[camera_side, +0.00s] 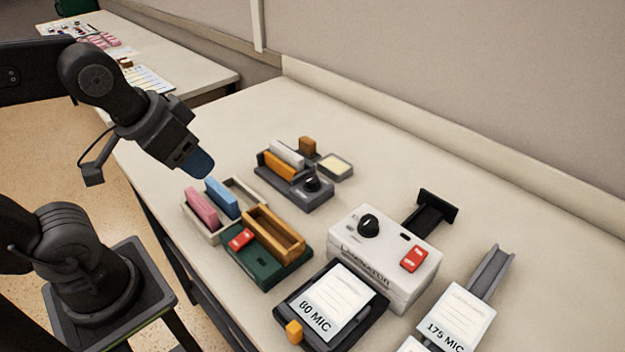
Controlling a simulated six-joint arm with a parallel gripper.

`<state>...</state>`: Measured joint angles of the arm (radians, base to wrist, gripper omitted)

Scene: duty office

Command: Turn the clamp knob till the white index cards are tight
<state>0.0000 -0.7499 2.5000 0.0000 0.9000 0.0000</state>
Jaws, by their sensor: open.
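The grey clamp (320,199) sits near the middle of the table. A black knob (312,184) is on its right front part. The white index cards (287,152) stand on edge in it, behind an orange upright piece (279,167). I cannot tell from here how tightly the cards are held. My gripper (199,165) is in the air to the left of the clamp, apart from it, and holds nothing visible. Its fingers show as one dark blue end, seen from the side.
A tray holds pink (202,207) and blue (222,197) cards. A green base (258,268) with a red switch and wooden box stands in front. A white laminator (388,265) has another black knob. A yellow-topped pad (335,166) lies beside the clamp. Table behind is clear.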

